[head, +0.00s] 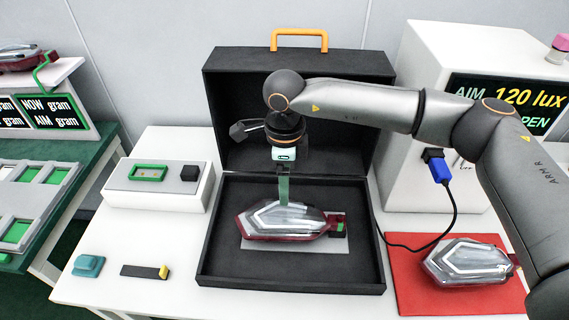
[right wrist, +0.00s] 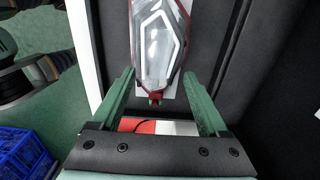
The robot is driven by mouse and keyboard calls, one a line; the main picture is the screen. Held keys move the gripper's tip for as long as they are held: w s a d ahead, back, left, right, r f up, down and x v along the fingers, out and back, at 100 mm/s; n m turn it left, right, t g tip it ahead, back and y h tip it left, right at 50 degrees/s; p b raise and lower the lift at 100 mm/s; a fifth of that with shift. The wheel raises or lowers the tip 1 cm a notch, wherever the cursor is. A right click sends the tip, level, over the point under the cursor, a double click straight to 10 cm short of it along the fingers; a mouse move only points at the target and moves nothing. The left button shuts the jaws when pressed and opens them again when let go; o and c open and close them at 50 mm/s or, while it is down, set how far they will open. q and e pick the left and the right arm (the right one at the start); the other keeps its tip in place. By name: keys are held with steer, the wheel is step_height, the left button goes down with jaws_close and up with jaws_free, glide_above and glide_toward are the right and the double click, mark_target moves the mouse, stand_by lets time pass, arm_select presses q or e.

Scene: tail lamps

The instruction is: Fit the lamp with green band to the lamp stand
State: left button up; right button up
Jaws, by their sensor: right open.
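A red and clear tail lamp (head: 285,220) lies on a light grey plate (head: 300,243) inside the open black case (head: 210,258). A small green and black piece (head: 338,228) shows at its right end; I cannot tell whether it is a band on the lamp. My right gripper (head: 284,202) points down over this lamp. In the right wrist view its green fingers are open, with the lamp (right wrist: 158,45) between and beyond the tips, not gripped. A second lamp (head: 468,262) lies on a red mat (head: 408,285). I cannot identify the lamp stand. My left gripper is out of view.
A third lamp (head: 22,58) with a green strip sits on the gram-display unit (head: 60,105). A white lux-display box (head: 410,110) stands right, with a blue plug (head: 438,170) and black cable. A grey box (head: 160,185) and teal block (head: 88,265) are left of the case.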

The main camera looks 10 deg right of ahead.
mark_target(290, 220)
step_height(290, 220, down, 8)
steer(key=shift+r+p, duration=0.1)
steer(key=shift+p, duration=0.4)
jaws_close()
stand_by(0.4)
stand_by(0.7)
steer(key=shift+w+a+r, duration=0.1)
